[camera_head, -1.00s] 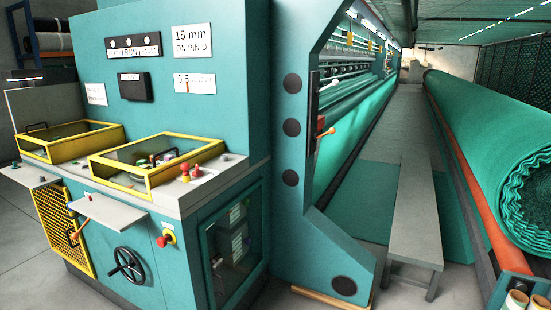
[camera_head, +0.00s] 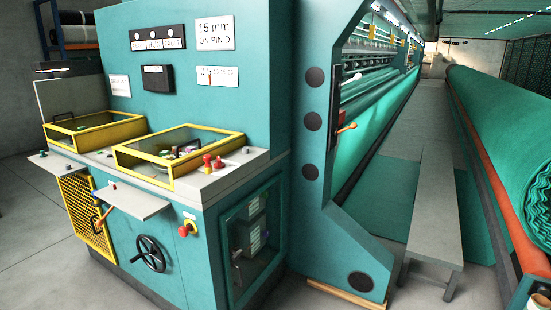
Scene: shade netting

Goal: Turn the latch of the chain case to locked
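A teal machine cabinet (camera_head: 215,235) stands at the left. A yellow mesh panel (camera_head: 78,212) is on its lower front, with an orange-handled lever (camera_head: 104,217) slanting at the panel's right side. Another orange-handled lever (camera_head: 346,127) sits on a dark upright strip on the machine's end frame. No label marks the chain case, so I cannot tell which lever is its latch, or whether it is locked. My gripper is not in view.
A grey shelf (camera_head: 132,201) juts out above a black handwheel (camera_head: 150,254). A red stop knob (camera_head: 184,231) is beside them. Yellow-framed boxes (camera_head: 180,150) top the cabinet. A bench (camera_head: 437,205) and a green netting roll (camera_head: 510,130) are at right. The floor at lower left is clear.

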